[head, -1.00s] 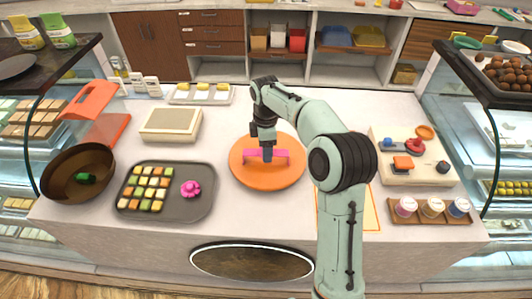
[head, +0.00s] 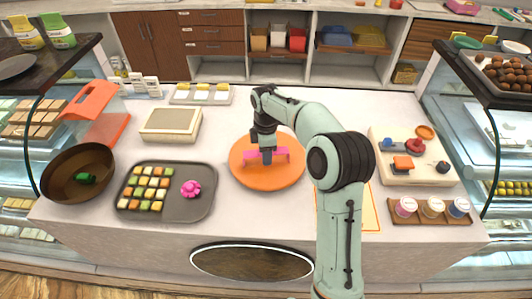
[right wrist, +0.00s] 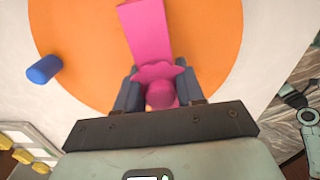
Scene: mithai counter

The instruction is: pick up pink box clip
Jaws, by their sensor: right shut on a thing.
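The pink box clip (head: 281,154) is at the orange round plate (head: 250,180) in the middle of the counter. My right gripper (head: 266,160) comes down onto its middle from above. In the right wrist view the pink clip (right wrist: 147,32) passes between the two fingers (right wrist: 158,92), which close on its knobbed part. I cannot tell whether the clip touches the plate or hangs just above it. My left gripper is not in view.
A blue cylinder (right wrist: 44,69) shows beside the clip in the wrist view. A grey tray (head: 205,208) with small squares and a pink flower-like piece (head: 190,189) stands left. A cream board (head: 420,178) and a jar rack (head: 432,218) stand right.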

